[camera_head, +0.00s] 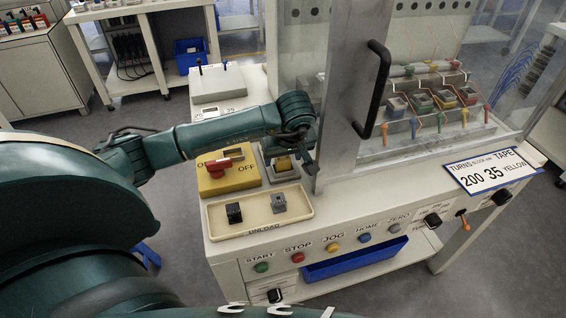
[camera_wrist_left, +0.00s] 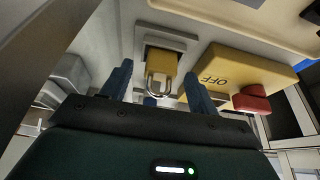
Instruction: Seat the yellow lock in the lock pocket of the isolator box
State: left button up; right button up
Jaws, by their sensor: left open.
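The yellow lock (camera_head: 284,163) sits at a grey square pocket beside the isolator box. In the left wrist view the lock (camera_wrist_left: 161,60) shows its yellow body and metal shackle, framed by the grey pocket (camera_wrist_left: 178,40); how deep it sits I cannot tell. The yellow isolator box (camera_head: 226,181) with its red switch (camera_head: 218,163) is just left of it. My left gripper (camera_head: 292,154) is over the lock. In the wrist view its blue fingers (camera_wrist_left: 158,80) are open, one on each side of the lock, with visible gaps. My right gripper is not in view.
A cream unload tray (camera_head: 258,222) in front holds a black block (camera_head: 234,212) and a grey block (camera_head: 278,203). The glass cabinet door frame with its black handle (camera_head: 374,90) stands close to the right of my left gripper. Buttons line the front panel.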

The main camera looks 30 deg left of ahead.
pick_arm(q)
jog(key=shift+c, duration=0.3)
jog(key=c, duration=1.1)
jog(key=shift+o, duration=0.2)
jog(key=shift+r, duration=0.1)
